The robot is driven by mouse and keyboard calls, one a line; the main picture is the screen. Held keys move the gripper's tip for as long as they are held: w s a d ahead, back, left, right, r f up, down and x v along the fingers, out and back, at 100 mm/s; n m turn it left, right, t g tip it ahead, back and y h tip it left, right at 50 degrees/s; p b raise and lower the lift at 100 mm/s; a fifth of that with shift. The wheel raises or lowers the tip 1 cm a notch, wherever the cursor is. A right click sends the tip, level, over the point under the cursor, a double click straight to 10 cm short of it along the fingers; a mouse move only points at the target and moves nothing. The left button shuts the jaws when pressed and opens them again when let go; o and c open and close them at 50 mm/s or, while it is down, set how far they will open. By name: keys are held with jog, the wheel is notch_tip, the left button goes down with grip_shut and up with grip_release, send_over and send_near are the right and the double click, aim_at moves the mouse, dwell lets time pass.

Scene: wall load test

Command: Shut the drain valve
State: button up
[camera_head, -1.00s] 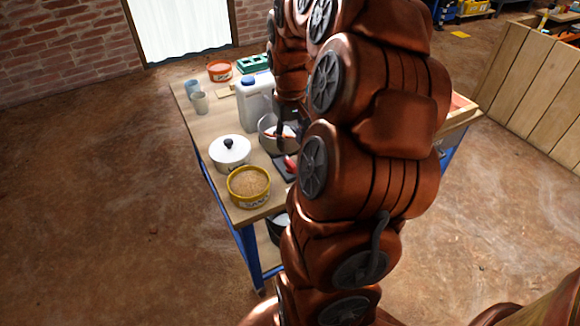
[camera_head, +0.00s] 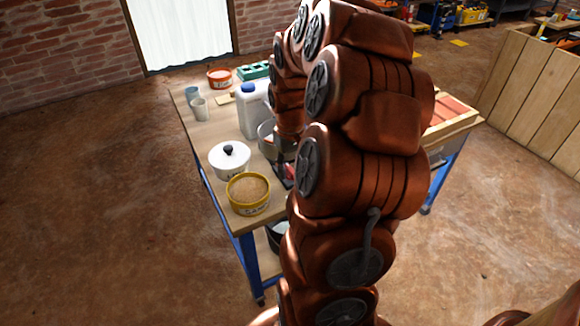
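A small red part (camera_head: 289,172), perhaps the valve handle, shows on the workbench beside my arm. It is mostly hidden, and I cannot tell how it is turned. A metal pot (camera_head: 265,131) stands behind it, partly covered by my arm. My gripper (camera_head: 283,158) points down at the end of my copper-coloured arm, close to the red part. I cannot tell whether it touches it. The fingers are small and dark, and their opening is not clear.
On the workbench (camera_head: 208,140) stand a white lidded pot (camera_head: 229,161), a yellow tub of sand (camera_head: 248,196), a white jug with a blue cap (camera_head: 252,112), cups (camera_head: 199,110), a red tub (camera_head: 219,77) and a green crate (camera_head: 254,70). A wooden panel (camera_head: 530,95) stands at right.

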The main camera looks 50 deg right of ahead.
grip_shut()
jog(key=shift+m, duration=0.3)
jog(key=m+p, duration=0.1)
jog(key=m, duration=0.3)
jog(key=m+p, duration=0.1)
jog(key=m, duration=0.4)
jog(key=shift+s+p, duration=0.1)
jog(key=shift+p, duration=0.2)
jog(key=m+p, duration=0.3)
jog(key=m, duration=0.2)
jog(key=shift+r, duration=0.15)
jog(key=shift+m+p, duration=1)
jog(key=shift+m, duration=0.6)
jog(key=shift+f, duration=0.2)
